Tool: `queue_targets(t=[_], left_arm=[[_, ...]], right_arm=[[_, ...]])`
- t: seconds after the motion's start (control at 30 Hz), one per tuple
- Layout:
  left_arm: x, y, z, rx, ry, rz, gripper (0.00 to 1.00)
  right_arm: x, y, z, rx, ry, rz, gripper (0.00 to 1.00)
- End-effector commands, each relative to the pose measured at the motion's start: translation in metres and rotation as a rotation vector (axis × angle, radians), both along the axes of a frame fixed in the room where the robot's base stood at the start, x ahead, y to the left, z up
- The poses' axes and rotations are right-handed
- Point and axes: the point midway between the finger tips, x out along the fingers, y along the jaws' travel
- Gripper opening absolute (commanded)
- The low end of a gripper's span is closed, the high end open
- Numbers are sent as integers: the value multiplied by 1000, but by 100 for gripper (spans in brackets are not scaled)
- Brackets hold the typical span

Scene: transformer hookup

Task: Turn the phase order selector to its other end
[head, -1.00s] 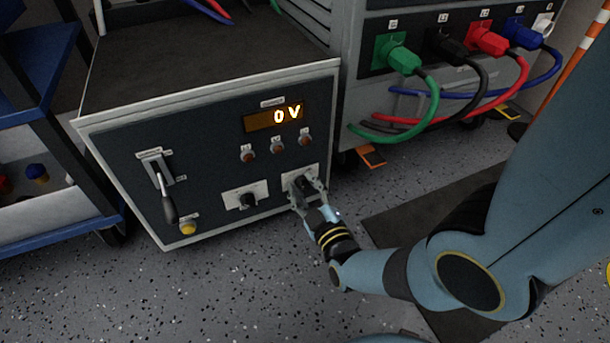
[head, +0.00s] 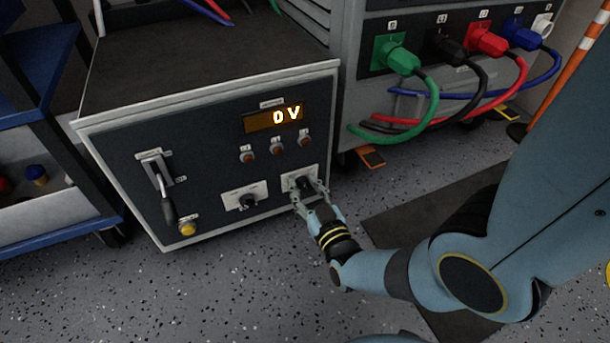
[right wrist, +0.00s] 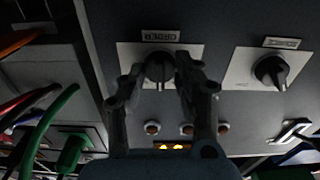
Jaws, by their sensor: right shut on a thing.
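The phase order selector (head: 303,183) is a black knob on a white plate at the lower right of the dark front panel. In the right wrist view, which is upside down, the selector (right wrist: 160,68) sits under a label reading "ORDER". My right gripper (head: 310,193) reaches the panel from the lower right. Its fingers (right wrist: 159,76) are shut on the selector, one on each side of the knob. The knob's pointer is partly hidden by the fingers, so its exact angle is unclear. My left gripper is not in view.
A second black knob (head: 248,201) is left of the selector. A lever (head: 165,190), a yellow button (head: 188,229), several small lamps and a display (head: 273,117) reading 0 V share the panel. Coloured cables (head: 435,100) hang at the right. Speckled floor in front is clear.

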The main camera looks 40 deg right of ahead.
Motion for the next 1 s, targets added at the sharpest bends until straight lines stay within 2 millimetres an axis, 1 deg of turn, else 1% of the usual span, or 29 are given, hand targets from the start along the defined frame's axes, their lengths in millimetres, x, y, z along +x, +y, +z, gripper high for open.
queue_targets(t=[0.3, 0.6, 0.8, 1.0], left_arm=[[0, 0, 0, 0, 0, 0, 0], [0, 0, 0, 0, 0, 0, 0], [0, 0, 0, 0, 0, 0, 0], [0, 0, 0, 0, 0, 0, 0]], right_arm=[[-2, 0, -1, 292, -67, 0, 0], [-2, -1, -2, 539, -125, 0, 0], [-2, -2, -2, 655, -154, 0, 0], [-2, -2, -2, 724, -171, -1, 0]])
